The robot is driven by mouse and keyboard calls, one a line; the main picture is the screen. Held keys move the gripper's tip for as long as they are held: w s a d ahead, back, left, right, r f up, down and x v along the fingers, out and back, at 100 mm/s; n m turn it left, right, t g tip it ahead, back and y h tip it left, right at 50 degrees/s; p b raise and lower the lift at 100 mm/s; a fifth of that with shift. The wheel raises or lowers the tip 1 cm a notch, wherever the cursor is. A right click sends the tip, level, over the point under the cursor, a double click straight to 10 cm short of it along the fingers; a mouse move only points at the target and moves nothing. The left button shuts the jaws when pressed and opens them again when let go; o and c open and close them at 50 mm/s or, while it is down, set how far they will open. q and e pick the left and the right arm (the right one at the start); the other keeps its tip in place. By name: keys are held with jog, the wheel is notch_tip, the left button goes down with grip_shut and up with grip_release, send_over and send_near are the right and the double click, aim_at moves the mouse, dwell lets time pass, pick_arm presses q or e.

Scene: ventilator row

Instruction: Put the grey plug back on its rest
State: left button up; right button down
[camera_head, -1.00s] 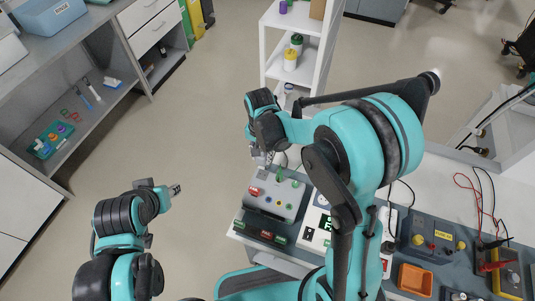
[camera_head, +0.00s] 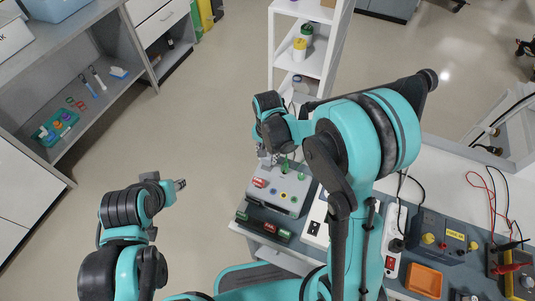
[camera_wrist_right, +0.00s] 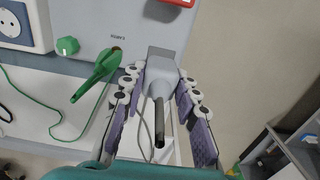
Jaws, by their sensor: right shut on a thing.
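The grey plug (camera_wrist_right: 161,76) is between the jaws of my right gripper (camera_wrist_right: 160,112) in the right wrist view, its dark cable end pointing towards the camera. The right gripper is shut on it. In the head view this gripper (camera_head: 268,157) is at the upper left corner of the light grey panel box (camera_head: 281,193), and the plug cannot be made out there. A dark grey block (camera_wrist_right: 165,52) shows just behind the plug, at the box's edge; whether they touch is unclear. My left gripper (camera_head: 179,184) hangs over the floor, apart from the bench; its jaw opening is unclear.
A power strip (camera_head: 394,243), an orange tray (camera_head: 424,279) and a dark instrument box (camera_head: 440,236) lie to the right on the bench. A white shelf (camera_head: 311,62) stands behind. Open floor lies left.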

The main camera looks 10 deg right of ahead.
jog(key=shift+f+b, duration=1)
jog(key=shift+f, duration=0.15)
dwell(0.6)
dwell(0.3)
jog(key=c, duration=1.1)
grip_release()
jog(key=shift+o, duration=0.2)
